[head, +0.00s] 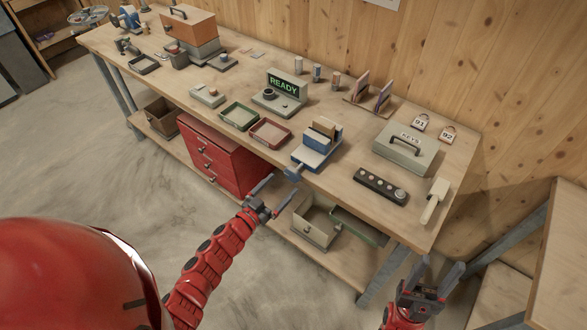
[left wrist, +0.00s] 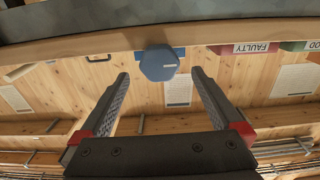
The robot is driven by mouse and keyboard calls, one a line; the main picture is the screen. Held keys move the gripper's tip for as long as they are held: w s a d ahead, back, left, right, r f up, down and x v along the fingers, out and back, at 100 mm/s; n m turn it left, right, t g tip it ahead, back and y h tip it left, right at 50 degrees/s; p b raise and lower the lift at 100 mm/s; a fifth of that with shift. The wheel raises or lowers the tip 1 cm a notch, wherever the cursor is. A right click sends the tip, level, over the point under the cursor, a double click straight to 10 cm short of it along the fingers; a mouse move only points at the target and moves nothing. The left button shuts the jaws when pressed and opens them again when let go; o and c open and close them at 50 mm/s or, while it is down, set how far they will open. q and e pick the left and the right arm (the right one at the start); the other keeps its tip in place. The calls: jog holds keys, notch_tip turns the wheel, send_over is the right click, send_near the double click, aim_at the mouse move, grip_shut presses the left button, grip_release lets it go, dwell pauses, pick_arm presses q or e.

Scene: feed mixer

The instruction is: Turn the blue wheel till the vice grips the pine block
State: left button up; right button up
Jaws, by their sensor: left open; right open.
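The blue vice (head: 309,156) stands at the front edge of the workbench in the head view. The pine block (head: 324,126) sits upright between its jaws; any gap there is too small to tell. The blue wheel (head: 292,172) sticks out past the bench's front edge. In the left wrist view the blue wheel (left wrist: 159,63) is a six-sided knob. My left gripper (head: 274,189) is open and empty, just in front of the wheel. Its fingers (left wrist: 160,88) point at the wheel, one on each side, apart from it. My right gripper (head: 438,272) is open and empty, off the bench at lower right.
A green tray (head: 239,126) and a red tray (head: 269,146) lie left of the vice. A READY display (head: 283,86) stands behind. A key box (head: 405,146) and a button strip (head: 381,187) are to the right. Red drawers (head: 213,158) stand on the lower shelf.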

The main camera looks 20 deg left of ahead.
aim_at(290, 176)
pick_arm(q)
jog(key=p+x, duration=0.1)
jog(key=x, duration=0.6)
jog(key=shift+w+d, duration=0.1)
jog(key=c, duration=1.3)
jog(key=shift+f+m+b, duration=0.35)
jog(key=shift+m+b, duration=0.45)
jog(key=shift+b, duration=0.1)
jog(key=shift+m, duration=0.3)
jog(key=shift+r+b, duration=0.2)
jog(key=shift+b, duration=0.1)
jog(key=shift+r, duration=0.1)
